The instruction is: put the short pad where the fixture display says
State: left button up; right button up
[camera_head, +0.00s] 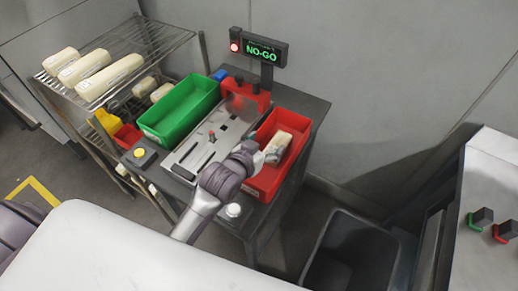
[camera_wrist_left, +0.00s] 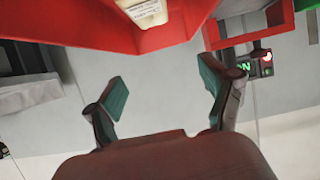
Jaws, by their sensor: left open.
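The fixture display (camera_head: 263,50) reads NO-GO in green, with a red lamp lit beside it. A short cream pad (camera_head: 281,142) lies in the red bin (camera_head: 262,184) on the right side of the bench. The pad also shows at the top of the left wrist view (camera_wrist_left: 150,12), inside the red bin wall (camera_wrist_left: 60,22). My left gripper (camera_head: 270,156) is at the red bin, close to the pad. In the left wrist view its fingers (camera_wrist_left: 163,85) are spread apart with nothing between them. My right gripper is not seen.
A green bin (camera_head: 180,110) stands left of the grey fixture plate (camera_head: 190,156). A wire rack (camera_head: 150,42) at the left holds several long cream pads. A yellow button box (camera_head: 139,153) sits at the bench's left corner. A dark open tub (camera_head: 345,250) stands on the floor at right.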

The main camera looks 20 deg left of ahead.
pick_arm(q)
jog(key=shift+v, duration=2.1)
